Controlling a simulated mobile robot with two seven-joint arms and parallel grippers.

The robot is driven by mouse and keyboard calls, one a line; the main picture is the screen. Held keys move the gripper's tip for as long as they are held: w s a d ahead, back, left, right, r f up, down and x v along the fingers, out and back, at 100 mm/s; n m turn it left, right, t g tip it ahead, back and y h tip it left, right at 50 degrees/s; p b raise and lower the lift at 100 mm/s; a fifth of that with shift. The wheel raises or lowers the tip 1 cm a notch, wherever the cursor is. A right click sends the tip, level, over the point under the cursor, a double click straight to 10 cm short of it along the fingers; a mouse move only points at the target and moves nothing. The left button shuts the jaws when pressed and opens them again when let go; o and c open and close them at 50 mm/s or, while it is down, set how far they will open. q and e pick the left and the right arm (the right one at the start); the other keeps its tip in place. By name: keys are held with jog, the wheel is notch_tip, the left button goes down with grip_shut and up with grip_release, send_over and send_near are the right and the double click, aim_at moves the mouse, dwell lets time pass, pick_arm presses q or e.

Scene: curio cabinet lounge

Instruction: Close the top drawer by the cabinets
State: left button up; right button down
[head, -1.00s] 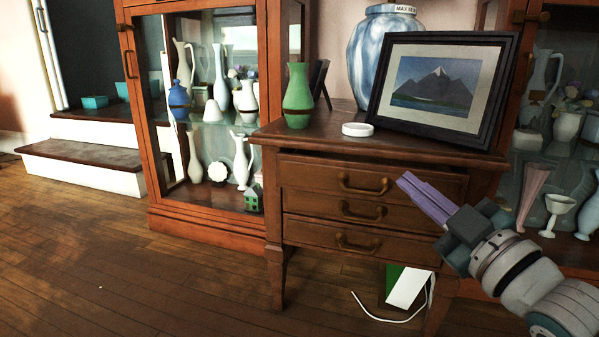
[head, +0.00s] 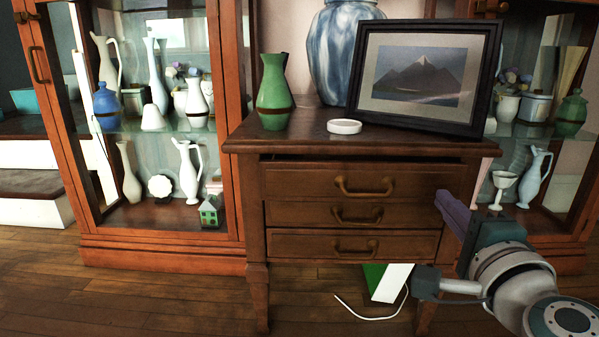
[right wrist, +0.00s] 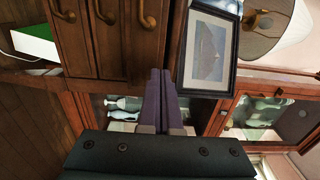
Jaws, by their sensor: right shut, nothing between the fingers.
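The wooden chest has a top drawer (head: 350,181) with a curved brass handle (head: 364,187). A dark gap shows above its front, which stands slightly proud of the drawers below. In the right wrist view the top drawer (right wrist: 142,50) is the one closest to the picture frame. My right gripper (head: 446,205), with purple fingers, is shut and empty. It appears in front of the chest's right edge, below the top drawer's right end. The fingers (right wrist: 160,78) also show in the right wrist view, pointing past the drawer fronts; contact cannot be told. My left gripper is not in view.
A green vase (head: 275,95), white dish (head: 344,127), picture frame (head: 428,75) and large blue-white jar (head: 338,50) stand on the chest top. Glass cabinets flank it. A green-and-white object (head: 388,282) with a cable lies below. The wooden floor (head: 170,300) in front is clear.

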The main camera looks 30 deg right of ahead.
aim_at(414, 168)
jog(key=b+x, duration=0.3)
jog(key=x, duration=0.6)
jog(key=shift+w, duration=0.3)
jog(key=shift+w+d+b, duration=0.1)
jog(key=shift+w+b, duration=0.2)
jog(key=shift+b, duration=0.05)
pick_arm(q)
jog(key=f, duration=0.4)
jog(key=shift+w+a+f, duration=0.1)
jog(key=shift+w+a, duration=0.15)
